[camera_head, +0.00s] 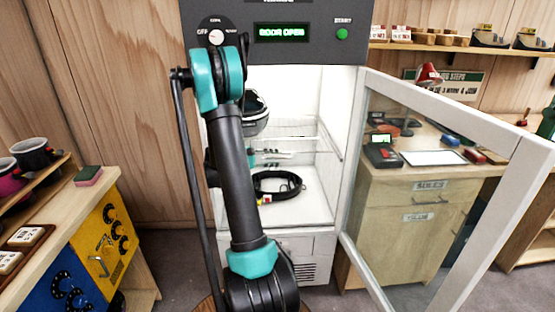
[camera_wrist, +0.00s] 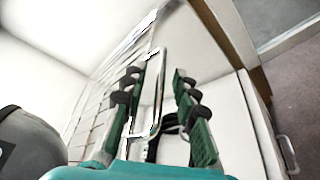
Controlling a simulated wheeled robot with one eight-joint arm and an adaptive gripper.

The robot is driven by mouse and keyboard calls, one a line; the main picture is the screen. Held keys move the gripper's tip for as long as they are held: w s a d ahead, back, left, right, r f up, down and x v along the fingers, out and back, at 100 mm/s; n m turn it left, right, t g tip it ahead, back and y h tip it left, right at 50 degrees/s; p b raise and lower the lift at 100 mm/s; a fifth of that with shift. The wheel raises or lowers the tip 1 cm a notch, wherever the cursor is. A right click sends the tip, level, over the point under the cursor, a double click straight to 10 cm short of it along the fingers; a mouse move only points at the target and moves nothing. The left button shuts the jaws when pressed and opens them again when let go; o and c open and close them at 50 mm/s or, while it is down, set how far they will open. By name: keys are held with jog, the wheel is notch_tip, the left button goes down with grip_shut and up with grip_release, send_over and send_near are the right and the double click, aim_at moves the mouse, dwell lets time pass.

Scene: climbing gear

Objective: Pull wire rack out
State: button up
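The wire rack (camera_head: 290,128) spans the lit white cabinet at mid-height and also shows in the wrist view (camera_wrist: 92,108). A metal loop handle (camera_wrist: 157,85) stands out from its front edge. My gripper (camera_wrist: 158,74) is open, with its two green, black-padded fingers on either side of this handle. The handle looks nearer the left finger; I cannot tell whether they touch. In the head view my arm hides most of the gripper (camera_head: 268,155). The cabinet's glass door (camera_head: 352,170) stands wide open to the right.
A black strap loop (camera_head: 278,186) lies on the cabinet floor below. The door frame bounds the right side. A wooden counter (camera_head: 70,215) stands at left.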

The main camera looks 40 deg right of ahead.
jog(key=shift+s+d+f, duration=0.1)
jog(key=shift+d+f, duration=0.05)
jog(key=shift+d, duration=0.3)
grip_shut()
